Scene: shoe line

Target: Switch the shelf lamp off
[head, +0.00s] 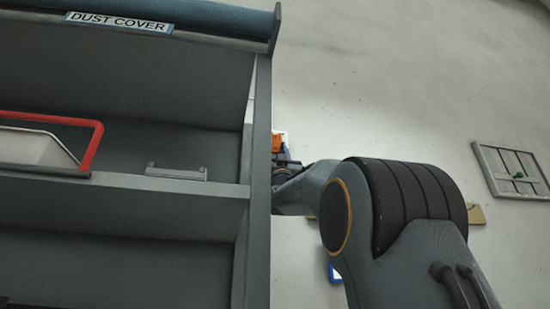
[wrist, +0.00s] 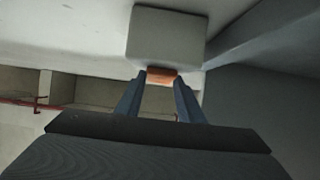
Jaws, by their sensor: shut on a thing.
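In the wrist view my gripper (wrist: 160,82) points at a grey box (wrist: 167,35). Its two fingers are on either side of a small orange piece (wrist: 161,76) at the box's lower edge, and it is shut on that piece. In the head view something orange (head: 277,143) shows just past the shelf unit's right side panel, by the end of my arm. My fingertips are mostly hidden there by the panel and my own arm. I cannot make out a lit lamp or the state of a switch.
The grey shelf unit (head: 220,194) fills the left, with a "DUST COVER" label (head: 119,22) on top. A red-framed thing (head: 98,142) and a small grey bracket (head: 176,172) are on its shelf. A grey framed panel (head: 512,171) is on the wall at right.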

